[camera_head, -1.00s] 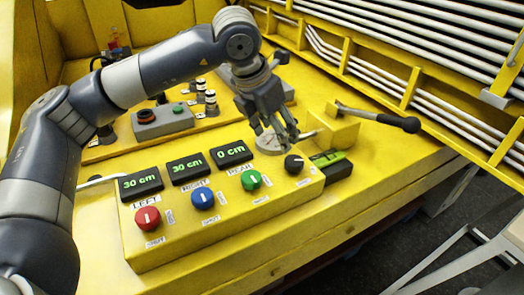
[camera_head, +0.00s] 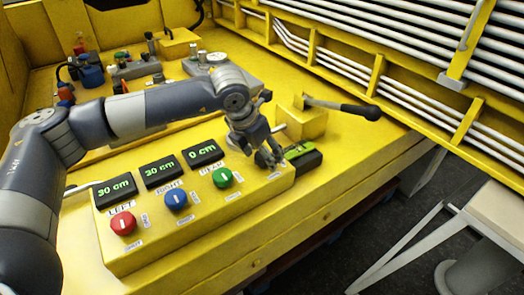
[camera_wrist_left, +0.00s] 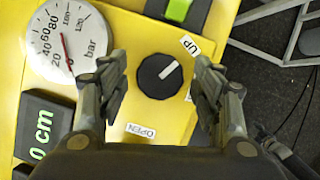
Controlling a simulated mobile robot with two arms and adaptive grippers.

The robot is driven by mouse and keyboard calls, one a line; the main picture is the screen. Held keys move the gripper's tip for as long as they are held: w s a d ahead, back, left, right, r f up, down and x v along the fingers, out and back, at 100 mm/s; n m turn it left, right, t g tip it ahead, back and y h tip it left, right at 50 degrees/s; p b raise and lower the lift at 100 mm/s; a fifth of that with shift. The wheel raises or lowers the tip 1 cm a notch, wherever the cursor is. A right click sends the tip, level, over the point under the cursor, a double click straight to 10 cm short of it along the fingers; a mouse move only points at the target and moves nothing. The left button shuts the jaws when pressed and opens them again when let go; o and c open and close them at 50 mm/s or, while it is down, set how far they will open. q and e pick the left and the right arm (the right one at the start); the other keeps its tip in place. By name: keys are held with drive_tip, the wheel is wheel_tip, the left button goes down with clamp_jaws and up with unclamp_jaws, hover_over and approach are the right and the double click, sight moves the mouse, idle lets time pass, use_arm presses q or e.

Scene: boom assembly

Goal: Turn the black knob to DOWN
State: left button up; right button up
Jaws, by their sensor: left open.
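The black knob (camera_wrist_left: 158,76) shows between my left fingers in the left wrist view. Its white pointer line is tilted towards the upper right, towards the UP label (camera_wrist_left: 189,45); another label (camera_wrist_left: 140,131) lies on the opposite side. My left gripper (camera_head: 268,157) is open; in the wrist view its fingers (camera_wrist_left: 160,88) stand on either side of the knob with gaps. In the head view the gripper hides the knob at the right end of the yellow control box (camera_head: 200,231). My right gripper is not in view.
Red (camera_head: 123,223), blue (camera_head: 176,199) and green (camera_head: 222,177) knobs line the box, below displays reading 30, 30 and 0 cm. A pressure gauge (camera_wrist_left: 64,40) is beside the black knob. A black-and-green device (camera_head: 303,157) and a black-handled lever (camera_head: 345,108) stand close by.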

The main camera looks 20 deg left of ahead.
use_arm(q)
drive_tip(key=shift+c, duration=1.1)
drive_tip(key=c, duration=0.8)
drive_tip(key=shift+c, duration=0.2)
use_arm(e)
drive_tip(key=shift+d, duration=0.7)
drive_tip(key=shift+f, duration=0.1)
